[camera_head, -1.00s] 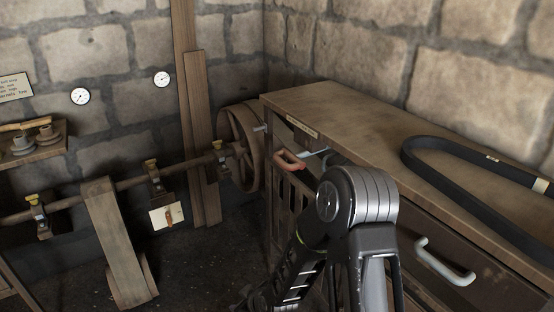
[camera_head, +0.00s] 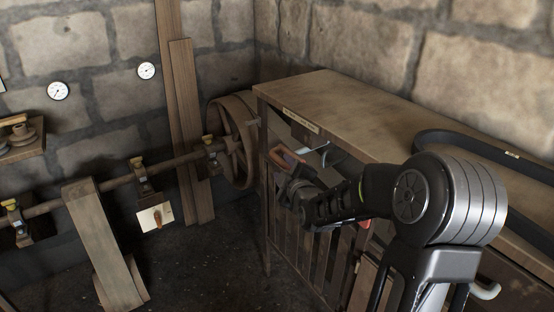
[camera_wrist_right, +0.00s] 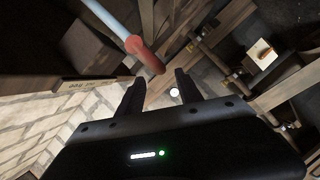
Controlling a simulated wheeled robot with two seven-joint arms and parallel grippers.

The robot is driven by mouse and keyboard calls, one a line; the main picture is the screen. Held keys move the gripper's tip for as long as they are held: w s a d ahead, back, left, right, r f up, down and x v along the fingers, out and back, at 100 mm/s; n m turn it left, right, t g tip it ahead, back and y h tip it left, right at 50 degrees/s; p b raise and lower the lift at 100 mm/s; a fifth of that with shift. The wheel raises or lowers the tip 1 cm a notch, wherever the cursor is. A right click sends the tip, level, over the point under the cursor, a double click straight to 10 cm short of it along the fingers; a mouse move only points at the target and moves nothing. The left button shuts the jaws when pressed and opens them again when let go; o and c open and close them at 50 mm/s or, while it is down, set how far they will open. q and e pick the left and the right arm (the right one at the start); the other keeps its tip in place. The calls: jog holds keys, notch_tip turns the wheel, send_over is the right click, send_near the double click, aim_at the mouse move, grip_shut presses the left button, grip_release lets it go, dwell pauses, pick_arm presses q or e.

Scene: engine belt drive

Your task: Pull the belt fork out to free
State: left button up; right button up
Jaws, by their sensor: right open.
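In the right wrist view the red handle (camera_wrist_right: 145,55) ends a pale rod coming from the upper left. My right gripper (camera_head: 291,180) is close to the handle, and its fingers partly overlap it in the head view. In the right wrist view the open fingers (camera_wrist_right: 158,88) point toward the handle's end, with nothing seen held between them. Contact cannot be told. My left gripper is out of view.
A wooden bench (camera_head: 345,105) carries a black belt (camera_head: 460,138) at right. A spoked wheel (camera_head: 233,140) on a shaft stands beside the bench, with a flat belt (camera_head: 105,240) over the shaft. A white plate (camera_head: 155,217) with a small orange lever hangs near it. Slats front the bench.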

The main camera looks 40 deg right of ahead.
aim_at(277, 159)
jog(key=x, duration=0.7)
jog(key=shift+w+p, duration=0.25)
jog(key=shift+p, duration=0.1)
grip_shut()
dwell(1.1)
